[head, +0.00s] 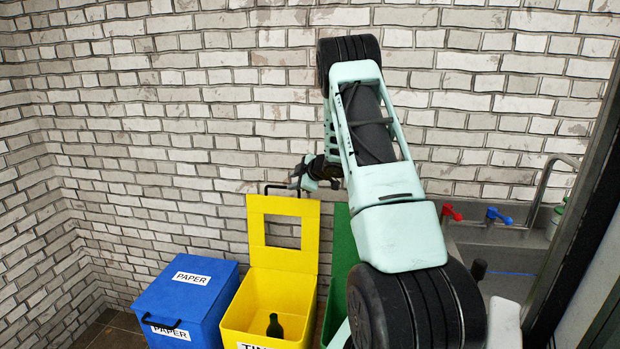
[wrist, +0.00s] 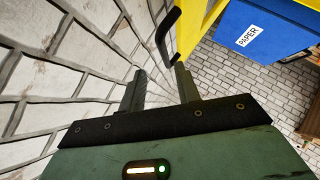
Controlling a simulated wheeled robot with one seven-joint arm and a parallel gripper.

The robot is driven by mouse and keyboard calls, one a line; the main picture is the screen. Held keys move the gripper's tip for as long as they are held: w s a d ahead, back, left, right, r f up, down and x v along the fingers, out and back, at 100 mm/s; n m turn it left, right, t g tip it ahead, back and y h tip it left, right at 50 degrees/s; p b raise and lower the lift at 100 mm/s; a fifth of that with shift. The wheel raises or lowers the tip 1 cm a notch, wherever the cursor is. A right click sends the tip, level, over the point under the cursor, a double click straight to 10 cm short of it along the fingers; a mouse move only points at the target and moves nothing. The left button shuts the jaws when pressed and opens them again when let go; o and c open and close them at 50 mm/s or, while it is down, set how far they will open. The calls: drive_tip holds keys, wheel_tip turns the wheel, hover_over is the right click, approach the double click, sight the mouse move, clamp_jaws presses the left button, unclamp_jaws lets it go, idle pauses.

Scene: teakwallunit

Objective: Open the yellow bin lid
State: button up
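The yellow bin (head: 240,312) stands against the brick wall with its yellow lid (head: 283,207) raised upright at the back. The lid has a square opening in it and a black handle (head: 268,187) at its top edge. In the wrist view the black handle (wrist: 167,34) lies near the fingertips, with a strip of yellow lid (wrist: 198,25) beside it. My gripper (head: 308,178) is at the upper right of the lid, next to the handle. In the wrist view my gripper (wrist: 160,80) has its two fingers apart, with nothing clamped between them.
A closed blue paper bin (head: 195,285) stands left of the yellow bin, and a green bin (head: 342,245) right of it, partly hidden by my arm. A dark bottle (head: 274,326) is inside the yellow bin. A sink with red and blue taps (head: 497,215) is at the right.

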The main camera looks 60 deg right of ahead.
drive_tip(key=b+v, duration=0.1)
drive_tip(key=v, duration=0.8)
